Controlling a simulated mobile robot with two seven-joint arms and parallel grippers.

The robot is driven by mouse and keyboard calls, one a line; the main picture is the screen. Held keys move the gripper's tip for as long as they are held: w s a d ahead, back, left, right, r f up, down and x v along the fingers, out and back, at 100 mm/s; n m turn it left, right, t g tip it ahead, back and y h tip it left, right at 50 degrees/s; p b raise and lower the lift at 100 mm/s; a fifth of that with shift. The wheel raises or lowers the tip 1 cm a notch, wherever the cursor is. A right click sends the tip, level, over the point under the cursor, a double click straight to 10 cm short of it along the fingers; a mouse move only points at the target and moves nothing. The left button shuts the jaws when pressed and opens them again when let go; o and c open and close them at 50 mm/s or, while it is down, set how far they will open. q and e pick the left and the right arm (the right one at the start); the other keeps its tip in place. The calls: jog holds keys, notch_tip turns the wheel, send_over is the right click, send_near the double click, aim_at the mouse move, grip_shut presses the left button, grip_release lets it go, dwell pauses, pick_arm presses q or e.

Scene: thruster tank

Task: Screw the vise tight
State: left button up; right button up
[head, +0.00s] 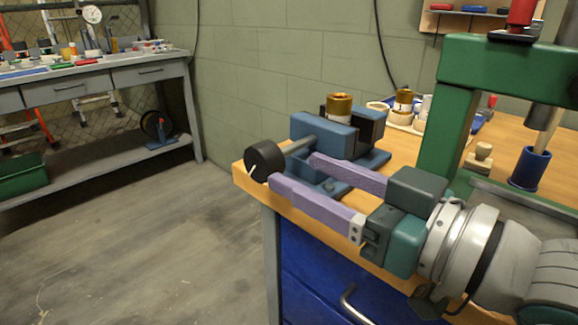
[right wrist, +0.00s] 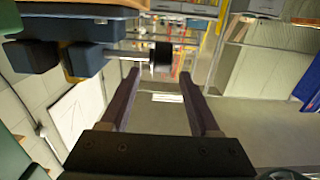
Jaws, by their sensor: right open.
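The blue vise (head: 318,135) stands at the left end of the wooden workbench. Its screw shaft sticks out to the left and ends in a black round knob (head: 264,160) with a white mark. A brass-coloured cylinder (head: 339,106) stands upright at its jaws; whether they touch it I cannot tell. My right gripper (head: 294,173) is open and empty, its two purple fingers pointing at the knob's side. In the right wrist view the knob (right wrist: 161,56) shows between the fingertips (right wrist: 157,78) and appears just beyond them, with the vise (right wrist: 84,58) at upper left. My left gripper is out of view.
The wooden workbench (head: 246,180) has blue drawers below. A green press frame (head: 447,125) and a blue cup (head: 530,167) stand to the right. More brass and white parts (head: 403,100) lie behind the vise. The floor at left is clear, up to a grey tool bench (head: 95,78).

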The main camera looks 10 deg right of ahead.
jog(key=shift+w+a+y, duration=0.15)
jog(key=shift+y, duration=0.15)
jog(key=shift+w+a+r, duration=0.1)
jog(key=shift+w+r, duration=0.05)
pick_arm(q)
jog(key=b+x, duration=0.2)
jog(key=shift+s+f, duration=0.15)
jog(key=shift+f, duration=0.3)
pick_arm(e)
jog(key=x, duration=0.9)
jog(key=shift+w+a, duration=0.25)
jog(key=shift+a, duration=0.05)
jog(key=shift+d+r, duration=0.1)
jog(key=c, duration=0.6)
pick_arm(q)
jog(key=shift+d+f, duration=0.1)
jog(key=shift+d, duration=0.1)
pick_arm(e)
grip_shut()
